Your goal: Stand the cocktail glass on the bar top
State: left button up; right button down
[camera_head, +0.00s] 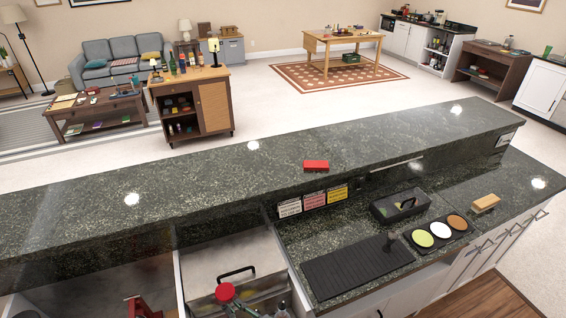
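The bar top (230,180) is a long raised slab of dark speckled stone running across the view, with a lower counter on its near side. I cannot make out a cocktail glass on the bar top or on the lower counter. A black ribbed mat (345,277) lies on the lower counter, with a small dark upright object (391,244) at its far right corner, too dark to identify. Neither of my grippers shows in this view.
A red block (316,165) lies on the bar top; the rest is clear. The lower counter holds a black caddy (385,212), a tray of three round-topped containers (412,240) and a wooden-backed brush (485,203). A red-topped object (225,292) stands near an open metal bin.

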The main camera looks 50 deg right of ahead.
aim_at(348, 158)
jog(key=u, duration=1.9)
jog(key=k, duration=2.7)
jog(key=z, duration=0.9)
